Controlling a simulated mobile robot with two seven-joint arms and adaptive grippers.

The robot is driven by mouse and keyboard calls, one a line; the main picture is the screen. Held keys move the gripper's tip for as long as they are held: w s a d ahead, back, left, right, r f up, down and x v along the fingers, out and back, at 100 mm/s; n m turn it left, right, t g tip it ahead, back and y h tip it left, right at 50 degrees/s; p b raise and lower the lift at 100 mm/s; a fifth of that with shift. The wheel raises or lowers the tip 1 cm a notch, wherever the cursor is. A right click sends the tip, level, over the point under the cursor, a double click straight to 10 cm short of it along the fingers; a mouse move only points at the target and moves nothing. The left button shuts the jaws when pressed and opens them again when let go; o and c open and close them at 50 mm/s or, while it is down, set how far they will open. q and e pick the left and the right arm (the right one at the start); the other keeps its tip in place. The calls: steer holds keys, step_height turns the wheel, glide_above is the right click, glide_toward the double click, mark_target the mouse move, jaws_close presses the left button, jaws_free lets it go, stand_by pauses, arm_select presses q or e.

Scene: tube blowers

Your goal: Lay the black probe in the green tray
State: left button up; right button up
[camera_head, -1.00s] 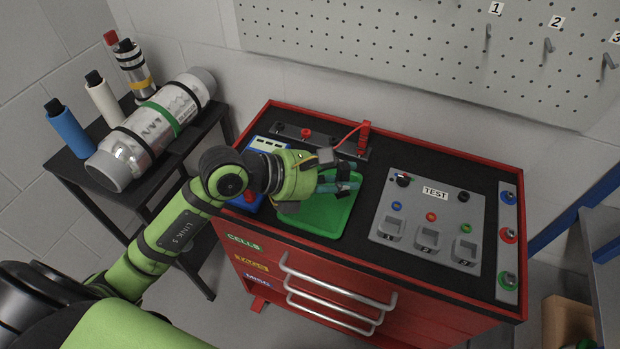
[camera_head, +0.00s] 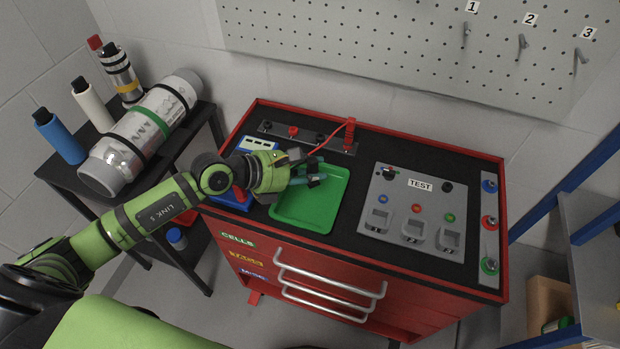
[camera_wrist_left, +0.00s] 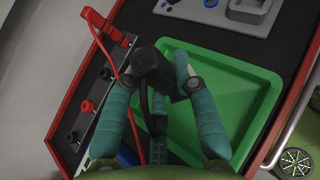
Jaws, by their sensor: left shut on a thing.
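The green tray (camera_head: 320,213) lies on the black top of the red cabinet, left of the grey test panel. In the head view my left gripper (camera_head: 312,180) is over the tray's back part. In the left wrist view, the teal fingers of my left gripper (camera_wrist_left: 165,105) are shut on the black probe (camera_wrist_left: 148,63). A dark cable hangs down from the probe between the fingers. The green tray (camera_wrist_left: 245,85) shows behind it. I cannot tell whether the probe touches the tray floor. My right gripper is not in view.
A red probe (camera_head: 349,132) with a red cable stands at the back strip (camera_head: 305,137), close behind my gripper. A blue device (camera_head: 232,198) is left of the tray, partly behind my arm. The test panel (camera_head: 415,213) is on the right. The tray's front is clear.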

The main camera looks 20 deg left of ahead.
arm_select(q)
steer(key=shift+a+f, duration=0.15)
steer(key=shift+f, duration=1.9)
steer(key=shift+f, duration=0.2)
steer(key=o, duration=1)
steer(key=shift+o, duration=0.2)
steer(key=shift+r, duration=0.1)
